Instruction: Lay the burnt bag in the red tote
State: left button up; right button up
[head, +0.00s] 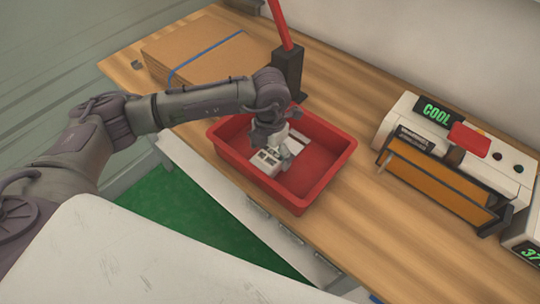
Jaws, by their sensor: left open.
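The red tote (331,178) stands on the wooden bench in the middle of the head view. My left gripper (279,154) comes in from the left and points down into the tote. It is open. A small pale item with dark patches (264,162) lies in the tote's left part, right at the fingers. It may be the burnt bag, but I cannot tell for sure. A white piece (299,138) shows behind the gripper inside the tote. The gripper partly hides both. My right gripper is not in view.
A stack of brown cardboard (205,50) with a blue strap lies behind my left arm. A dark holder (288,72) with a red bar stands behind the tote. A white machine with a "COOL" display (433,111) is at the right. Bare bench lies between tote and machine.

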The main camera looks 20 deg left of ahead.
pick_arm(q)
notch_tip(320, 180, up, 11)
jog(key=b, duration=0.2)
jog(key=shift+f, duration=0.2)
dwell(0.4)
dwell(0.8)
